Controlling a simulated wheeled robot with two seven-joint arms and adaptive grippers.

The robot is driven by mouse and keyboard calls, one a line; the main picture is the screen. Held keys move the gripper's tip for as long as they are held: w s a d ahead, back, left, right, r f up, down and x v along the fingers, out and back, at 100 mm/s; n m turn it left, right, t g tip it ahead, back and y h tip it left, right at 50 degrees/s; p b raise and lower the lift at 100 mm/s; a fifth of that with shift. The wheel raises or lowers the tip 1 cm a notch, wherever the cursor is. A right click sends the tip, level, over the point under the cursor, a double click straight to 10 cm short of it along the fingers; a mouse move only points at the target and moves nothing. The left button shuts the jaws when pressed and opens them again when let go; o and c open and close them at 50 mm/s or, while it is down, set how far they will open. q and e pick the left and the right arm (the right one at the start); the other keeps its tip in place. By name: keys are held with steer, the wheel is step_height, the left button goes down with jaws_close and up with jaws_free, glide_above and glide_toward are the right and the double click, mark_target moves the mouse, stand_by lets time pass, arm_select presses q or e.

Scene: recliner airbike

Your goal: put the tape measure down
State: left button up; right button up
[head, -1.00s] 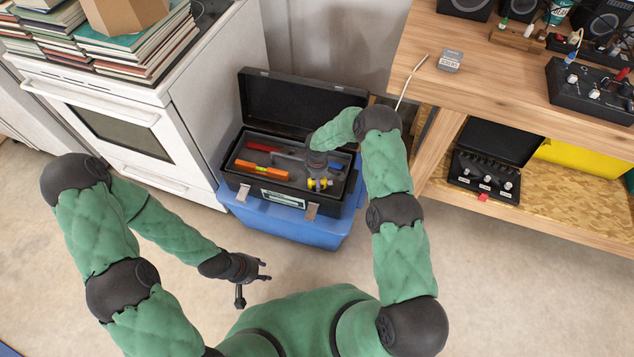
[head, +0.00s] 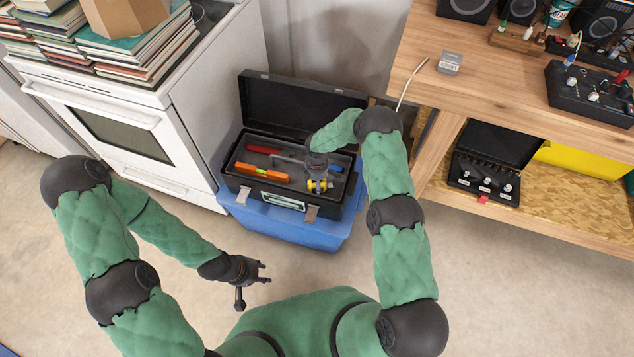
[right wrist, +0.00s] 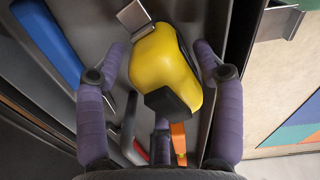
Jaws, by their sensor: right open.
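The yellow and black tape measure (right wrist: 165,70) lies in the open black toolbox (head: 232,183), with its metal end tab toward the top of the right wrist view. In the head view, only a bit of its yellow body (head: 318,187) shows under my right gripper (head: 317,178). In the right wrist view my right gripper (right wrist: 160,75) is open, with purple-grey fingers on either side of the tape measure and gaps beside it. A third finger shows below it. My left gripper (head: 262,279) is open and empty above the floor, in front of the toolbox.
An orange level (head: 262,172), a red tool (head: 262,150) and a blue-handled tool (right wrist: 48,40) lie in the toolbox. The toolbox stands on a blue bin (head: 290,228), between a white stove (head: 130,135) and a wooden workbench (head: 480,85). The floor in front is clear.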

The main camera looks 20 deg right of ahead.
step_height(320, 180, up, 11)
steer(key=p, duration=0.3)
steer(key=shift+p, duration=0.3)
steer(key=s+a+f+m+y, duration=0.2)
steer(key=s+a+m, duration=0.15)
steer(key=s, duration=0.35)
steer(key=s+a+f+m+y, duration=0.1)
steer(key=s+a+m, duration=0.1)
steer(key=s+m, duration=0.35)
steer(key=s+r+m+y, duration=0.1)
steer(key=s+m, duration=0.8)
steer(key=s, duration=0.9)
steer(key=shift+s+a+r+m, duration=0.15)
steer(key=shift+a+r+m, duration=0.3)
steer(key=shift+r, duration=0.1)
steer(key=shift+c, duration=0.3)
